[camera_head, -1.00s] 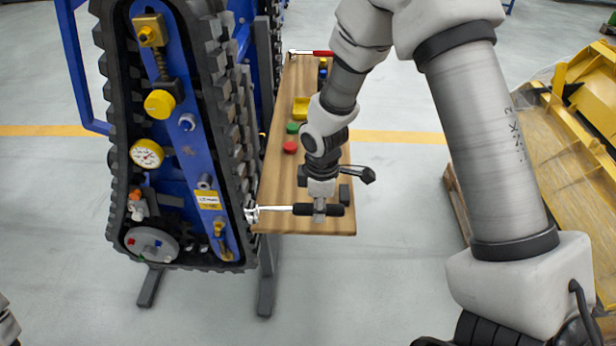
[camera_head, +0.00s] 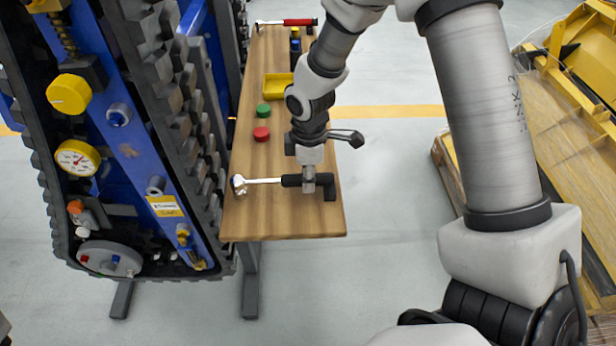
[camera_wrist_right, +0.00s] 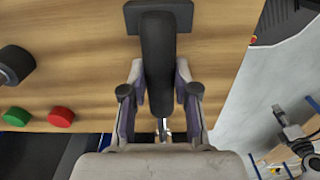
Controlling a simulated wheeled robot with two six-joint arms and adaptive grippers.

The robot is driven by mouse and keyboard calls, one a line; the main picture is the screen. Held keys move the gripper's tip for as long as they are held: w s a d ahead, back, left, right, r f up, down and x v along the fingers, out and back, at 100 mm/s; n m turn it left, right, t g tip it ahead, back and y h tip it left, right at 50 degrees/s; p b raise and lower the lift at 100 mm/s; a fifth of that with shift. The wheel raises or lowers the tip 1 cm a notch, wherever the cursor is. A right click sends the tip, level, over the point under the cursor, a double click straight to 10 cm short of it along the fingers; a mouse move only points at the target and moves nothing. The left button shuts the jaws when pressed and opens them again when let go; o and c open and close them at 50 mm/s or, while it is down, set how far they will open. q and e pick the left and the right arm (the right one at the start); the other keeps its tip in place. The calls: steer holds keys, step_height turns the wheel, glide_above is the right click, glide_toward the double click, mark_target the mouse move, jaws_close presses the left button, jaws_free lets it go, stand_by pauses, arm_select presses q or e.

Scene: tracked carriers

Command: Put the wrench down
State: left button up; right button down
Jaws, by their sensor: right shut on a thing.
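The wrench (camera_head: 262,181) has a silver shaft and round head and a black handle. My right gripper (camera_head: 309,183) is shut on its black handle, which also shows between the fingers in the right wrist view (camera_wrist_right: 158,55). The wrench lies level at the near end of the wooden table top (camera_head: 285,222), its head pointing left toward the tracked carrier. Whether it touches the wood cannot be told. A small black block (camera_head: 329,187) is at the handle's end. My left gripper is not in view.
A red cap (camera_head: 261,134), a green cap (camera_head: 263,110) and a yellow tray (camera_head: 278,87) stand farther back on the table. A red-handled tool (camera_head: 298,22) lies at the far end. The blue tracked carrier (camera_head: 140,140) stands close along the table's left side.

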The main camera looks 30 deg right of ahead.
steer(key=shift+f, duration=0.1)
steer(key=c, duration=0.9)
jaws_free()
steer(key=shift+a, duration=0.1)
step_height(320, 180, up, 12)
steer(key=shift+r+p, duration=0.2)
steer(key=shift+p, duration=0.2)
